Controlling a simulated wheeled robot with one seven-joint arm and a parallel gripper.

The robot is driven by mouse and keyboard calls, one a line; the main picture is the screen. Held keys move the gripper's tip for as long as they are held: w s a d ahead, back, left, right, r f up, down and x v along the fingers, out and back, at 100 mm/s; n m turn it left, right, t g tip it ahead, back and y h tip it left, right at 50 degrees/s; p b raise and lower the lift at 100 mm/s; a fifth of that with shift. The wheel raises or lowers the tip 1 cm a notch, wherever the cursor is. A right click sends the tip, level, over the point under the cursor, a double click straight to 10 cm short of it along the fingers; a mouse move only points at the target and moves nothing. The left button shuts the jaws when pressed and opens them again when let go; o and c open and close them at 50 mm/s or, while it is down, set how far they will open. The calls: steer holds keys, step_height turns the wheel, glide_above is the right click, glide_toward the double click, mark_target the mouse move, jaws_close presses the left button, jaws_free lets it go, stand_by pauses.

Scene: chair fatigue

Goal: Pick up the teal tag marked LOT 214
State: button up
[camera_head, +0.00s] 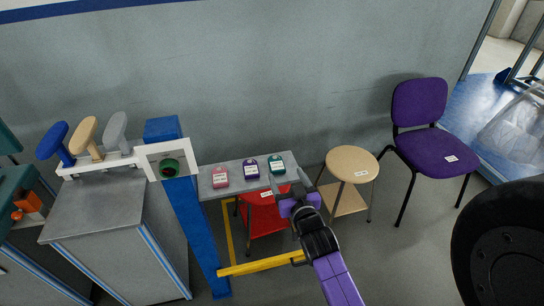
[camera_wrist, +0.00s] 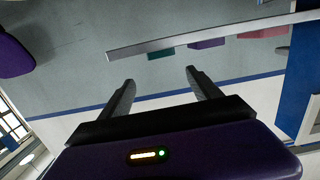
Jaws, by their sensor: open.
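The teal tag (camera_head: 276,165) lies at the right end of a narrow grey shelf (camera_head: 236,190), with a white label too small to read. It also shows as a teal edge in the wrist view (camera_wrist: 160,53), beyond the shelf's edge and partly hidden by it. My gripper (camera_head: 287,178) is open and empty in front of the shelf's right end, close to the teal tag but apart from it. In the wrist view its two fingers (camera_wrist: 160,78) stand apart with nothing between them.
A purple tag (camera_head: 251,169) and a pink tag (camera_head: 220,177) lie left of the teal one. A blue post (camera_head: 190,225) stands left of the shelf. A red seat (camera_head: 263,213) is below it. A wooden stool (camera_head: 352,163) and purple chair (camera_head: 432,148) stand right.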

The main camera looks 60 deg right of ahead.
mark_target(278, 166)
step_height(278, 166, down, 2)
steer(key=shift+f+g, duration=0.1)
steer(key=shift+g, duration=0.3)
steer(key=shift+w+r+p+x, duration=0.15)
steer(key=shift+x, duration=1.8)
steer(key=shift+w+r+p+x, duration=0.15)
steer(key=shift+x, duration=1.75)
steer(key=shift+a, duration=0.2)
steer(key=shift+c, duration=0.4)
steer(key=c, duration=1.4)
steer(key=shift+r, duration=0.1)
